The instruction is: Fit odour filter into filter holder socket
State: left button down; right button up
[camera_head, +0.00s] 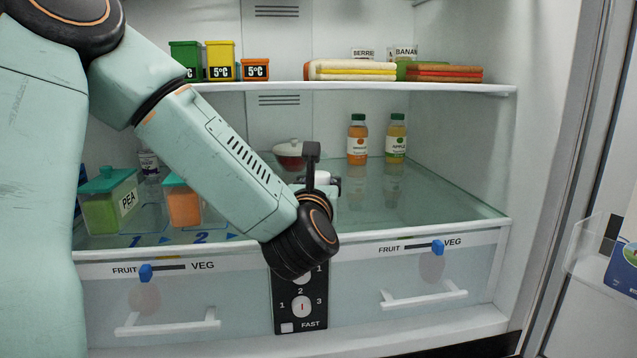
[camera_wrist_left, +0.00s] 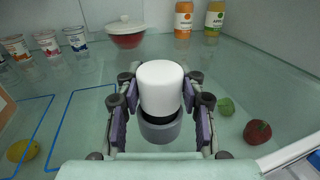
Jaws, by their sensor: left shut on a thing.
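The odour filter, a white cylinder (camera_wrist_left: 160,82), stands between the purple pads of my left gripper (camera_wrist_left: 160,95) in the left wrist view. My left gripper is shut on it. Directly below the white part is a dark grey round cup-like part (camera_wrist_left: 160,131); I cannot tell whether it is the holder socket or the filter's own base, nor whether the two are joined. In the head view my left gripper (camera_head: 325,186) is mostly hidden behind my wrist, above the front of the glass shelf. My right gripper is not in view.
The glass shelf (camera_head: 425,205) holds two juice bottles (camera_head: 357,140), a red bowl with a white lid (camera_wrist_left: 126,32), several small tubs and lidded boxes (camera_head: 108,200).

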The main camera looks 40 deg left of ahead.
pick_arm(q)
jog(key=shift+f+b, duration=0.45)
jog(key=c, duration=0.7)
grip_release()
jog(key=shift+c, duration=0.2)
